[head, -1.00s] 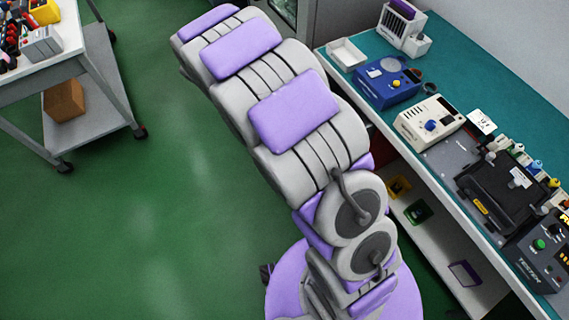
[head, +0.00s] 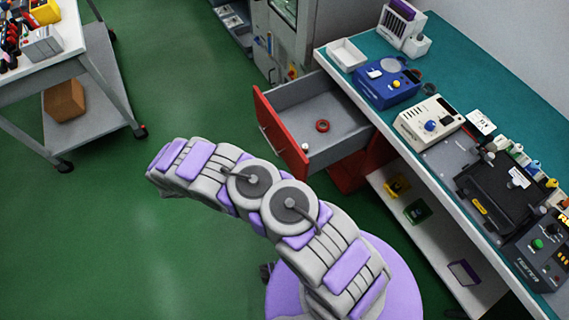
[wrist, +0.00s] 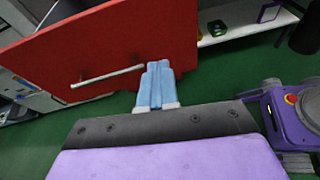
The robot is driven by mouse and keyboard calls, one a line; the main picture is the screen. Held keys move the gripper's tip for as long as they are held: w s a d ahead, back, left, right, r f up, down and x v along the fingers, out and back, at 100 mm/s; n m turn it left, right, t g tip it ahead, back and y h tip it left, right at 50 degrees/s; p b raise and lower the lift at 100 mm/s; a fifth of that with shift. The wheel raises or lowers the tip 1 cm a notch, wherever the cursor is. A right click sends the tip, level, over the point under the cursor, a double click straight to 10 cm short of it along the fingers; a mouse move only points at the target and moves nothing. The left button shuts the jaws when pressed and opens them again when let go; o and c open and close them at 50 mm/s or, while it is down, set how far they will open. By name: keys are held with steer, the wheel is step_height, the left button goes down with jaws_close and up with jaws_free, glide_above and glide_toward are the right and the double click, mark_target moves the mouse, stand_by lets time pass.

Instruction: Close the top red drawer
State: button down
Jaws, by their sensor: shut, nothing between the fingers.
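The top red drawer (head: 280,132) is pulled out from under the teal workbench in the head view. Its grey inside holds a red ring (head: 322,126) and a small white round item (head: 305,146). In the wrist view its red front (wrist: 120,45) fills the upper left, with a pale bar handle (wrist: 108,76). My gripper (wrist: 158,68) has light blue fingers that are together and empty. They overlap the red front just right of the handle; I cannot tell whether they touch it. In the head view my gripper is hidden; my arm lies left of and below the drawer.
The teal workbench (head: 452,85) with several devices runs along the right. A white shelf (head: 440,240) with small bins lies under it. A grey cart (head: 95,85) stands at the left. Green floor (head: 130,230) is clear between them.

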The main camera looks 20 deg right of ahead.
step_height(320, 180, down, 4)
steer(key=s+a+n+t, duration=0.1)
steer(key=a+n, duration=0.1)
steer(key=b, duration=0.3)
glide_toward(293, 162)
steer(key=x, duration=0.5)
steer(key=shift+f, duration=0.3)
steer(key=shift+w+d, duration=0.25)
steer(key=shift+d, duration=0.4)
steer(key=shift+w+d, duration=0.1)
